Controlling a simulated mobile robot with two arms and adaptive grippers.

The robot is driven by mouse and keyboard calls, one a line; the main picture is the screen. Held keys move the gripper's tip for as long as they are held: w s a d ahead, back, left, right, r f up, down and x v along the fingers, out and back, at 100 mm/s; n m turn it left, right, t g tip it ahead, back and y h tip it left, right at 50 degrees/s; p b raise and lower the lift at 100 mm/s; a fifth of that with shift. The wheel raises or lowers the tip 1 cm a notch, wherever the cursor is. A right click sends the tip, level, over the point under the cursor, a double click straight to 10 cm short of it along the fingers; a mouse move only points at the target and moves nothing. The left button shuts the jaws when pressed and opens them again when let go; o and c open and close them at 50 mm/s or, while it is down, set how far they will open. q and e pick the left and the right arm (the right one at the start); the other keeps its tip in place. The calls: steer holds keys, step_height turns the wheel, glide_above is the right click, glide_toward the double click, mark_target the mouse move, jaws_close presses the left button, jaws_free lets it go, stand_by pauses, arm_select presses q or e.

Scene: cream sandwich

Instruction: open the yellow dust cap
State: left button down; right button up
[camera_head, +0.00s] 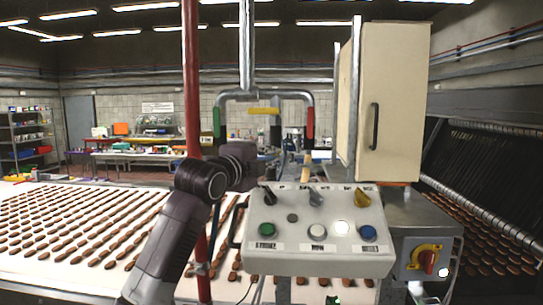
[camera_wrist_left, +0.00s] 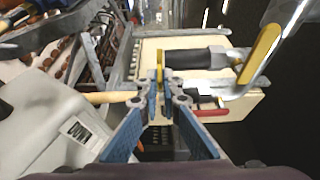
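In the head view a yellow part (camera_head: 264,111) sits on the bent grey pipework between a green sleeve (camera_head: 217,122) and a red sleeve (camera_head: 310,122). In the left wrist view a thin yellow piece (camera_wrist_left: 160,65) stands upright just beyond my left fingertips, in line with the gap. Another yellow piece (camera_wrist_left: 262,52) is on the grey pipe to the right. I cannot tell which is the dust cap. My left gripper (camera_wrist_left: 163,93) has blue-padded fingers apart, with nothing clearly held. In the head view its fingers are hidden beyond my dark arm. My right gripper is not in view.
A grey control box (camera_head: 315,225) with knobs and buttons stands close to my left arm. A red post (camera_head: 191,80) rises beside the arm. A cream cabinet (camera_head: 388,95) is at the right. A white conveyor (camera_head: 60,270) with rows of brown bars spreads left.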

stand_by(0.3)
arm_select(q)
steer(key=f+t+b, duration=0.1)
steer(key=b, duration=0.1)
steer(key=shift+m+h+b, duration=0.3)
steer(key=shift+h+b, duration=0.1)
steer(key=c, duration=2.2)
jaws_free()
steer(key=shift+w, duration=0.1)
steer(key=shift+o, duration=0.2)
